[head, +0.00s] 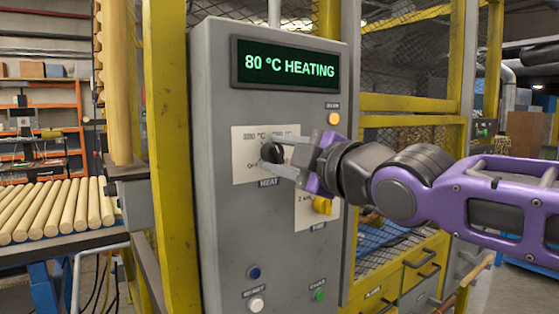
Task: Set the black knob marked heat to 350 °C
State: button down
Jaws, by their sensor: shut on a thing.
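The black knob (271,152) marked HEAT sits on a white dial plate (243,172) on the front of a grey control cabinet (222,232). My gripper (283,156) comes in from the right and is shut on the knob, one finger above and one below. The fingers and knob hide part of the dial, and the knob's pointer is not readable. The scale marks are too small to read surely. The green display (289,65) at the top reads "80 °C HEATING".
A yellow knob (322,205) sits below right of the dial, close under my gripper. An orange light (334,118) is above it. Blue (254,272), white (256,303) and green (319,295) buttons are lower down. Yellow posts and mesh flank the cabinet; wooden rods (55,210) lie at left.

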jog(key=m+b, duration=0.3)
jog(key=m, duration=0.7)
jog(key=shift+d+m, duration=0.1)
jog(key=shift+m, duration=1.5)
jog(key=shift+c, duration=2.1)
grip_release()
jog(key=shift+r, duration=0.1)
